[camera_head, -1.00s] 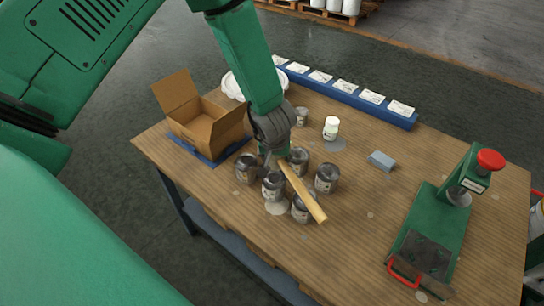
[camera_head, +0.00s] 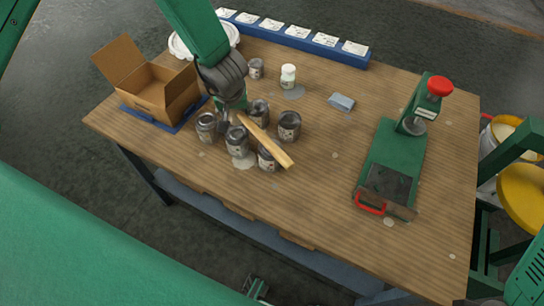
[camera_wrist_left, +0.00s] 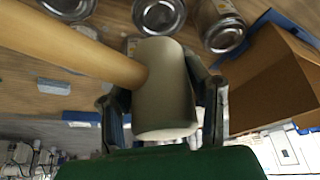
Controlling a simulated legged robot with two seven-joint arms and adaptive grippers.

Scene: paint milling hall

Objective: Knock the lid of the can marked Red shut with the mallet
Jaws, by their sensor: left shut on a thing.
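My left gripper (camera_head: 232,116) is shut on the mallet, just behind a cluster of metal cans on the table. The pale wooden handle of the mallet (camera_head: 268,142) slants toward the lower right over the cans. In the left wrist view the grey-beige mallet head (camera_wrist_left: 165,95) sits between my fingers. The cluster holds a left can (camera_head: 206,127), a middle can (camera_head: 237,142), a front can (camera_head: 267,160), a rear can (camera_head: 259,112) and a right can (camera_head: 289,126). Their labels are too small to read, so I cannot tell which is Red.
An open cardboard box (camera_head: 150,97) stands on the left. A small can (camera_head: 256,68), a white bottle (camera_head: 288,76) and a grey-blue block (camera_head: 341,102) stand behind. A green press (camera_head: 392,152) with a red knob stands right. The front right tabletop is clear.

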